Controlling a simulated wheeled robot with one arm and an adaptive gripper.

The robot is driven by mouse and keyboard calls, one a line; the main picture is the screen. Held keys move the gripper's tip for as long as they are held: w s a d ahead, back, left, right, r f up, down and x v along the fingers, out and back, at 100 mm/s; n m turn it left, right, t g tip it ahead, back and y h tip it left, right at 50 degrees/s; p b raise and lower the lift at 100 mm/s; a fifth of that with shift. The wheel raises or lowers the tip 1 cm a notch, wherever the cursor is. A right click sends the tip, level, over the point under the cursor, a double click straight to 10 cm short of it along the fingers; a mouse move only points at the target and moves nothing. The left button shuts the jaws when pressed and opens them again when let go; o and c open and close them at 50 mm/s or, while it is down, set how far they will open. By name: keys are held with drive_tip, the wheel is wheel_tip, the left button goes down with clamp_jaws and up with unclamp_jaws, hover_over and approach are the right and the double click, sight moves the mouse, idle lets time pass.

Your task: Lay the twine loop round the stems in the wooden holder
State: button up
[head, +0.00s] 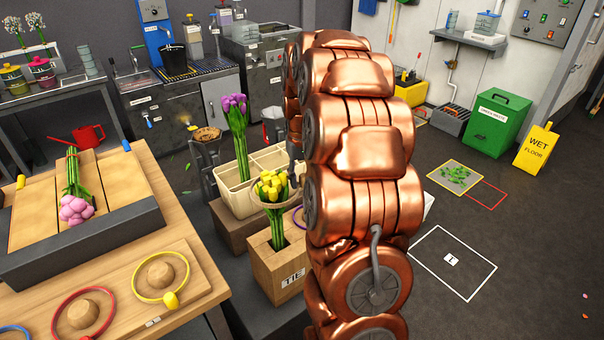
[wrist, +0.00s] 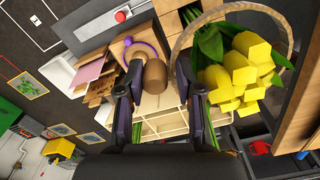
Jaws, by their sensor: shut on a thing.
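The wooden holder (head: 280,270), marked TIE, stands upright left of my arm. Green stems (head: 278,228) with yellow tulip heads (head: 271,184) rise from it. The tan twine loop (head: 257,200) rings the bunch at the level of the heads, well above the holder. In the wrist view the loop (wrist: 236,6) curves wide round the yellow heads (wrist: 237,72). My gripper (wrist: 163,88) is beside the bunch, shut on the loop's brown grip (wrist: 155,76). In the head view my copper arm hides most of the gripper.
A cream divided crate (head: 235,191) with purple tulips (head: 236,105) stands behind the holder. A purple ring (wrist: 150,44) lies close below my gripper. The wooden bench (head: 200,262) at left bears pink tulips (head: 77,208) and coloured rings. Floor at right is mostly clear.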

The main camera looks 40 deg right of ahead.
drive_tip(key=shift+f+b, duration=2.8)
drive_tip(key=shift+f, duration=5.35)
drive_tip(key=o, duration=0.9)
drive_tip(key=shift+r, duration=0.1)
wheel_tip(320, 180, up, 12)
